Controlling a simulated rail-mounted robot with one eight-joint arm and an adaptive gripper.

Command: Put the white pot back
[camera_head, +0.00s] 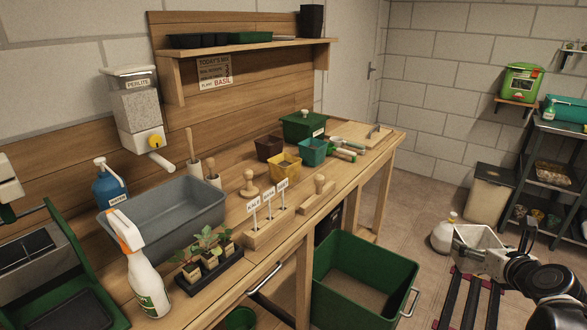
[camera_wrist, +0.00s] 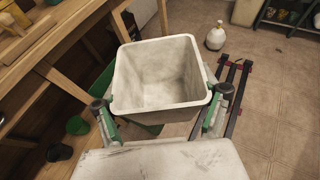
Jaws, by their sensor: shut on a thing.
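The white pot (camera_wrist: 160,75) is square, open-topped and looks empty in the wrist view. My gripper (camera_wrist: 160,106) is shut on it, with one green-padded finger at each side of the pot. In the head view the white pot (camera_head: 482,236) is at the right, held above the floor and away from the bench, with my gripper (camera_head: 484,256) around it. A brown pot (camera_head: 268,148), a yellow pot (camera_head: 285,167) and a teal pot (camera_head: 312,151) stand close together on the wooden bench (camera_head: 345,178).
A green crate (camera_head: 365,270) stands below the bench front. The bench holds a grey tub (camera_head: 165,215), a seedling tray (camera_head: 208,275), a label holder (camera_head: 268,228) and a spray bottle (camera_head: 143,275). A white jug (camera_head: 446,234) is on the floor, near a dark shelf rack (camera_head: 552,165).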

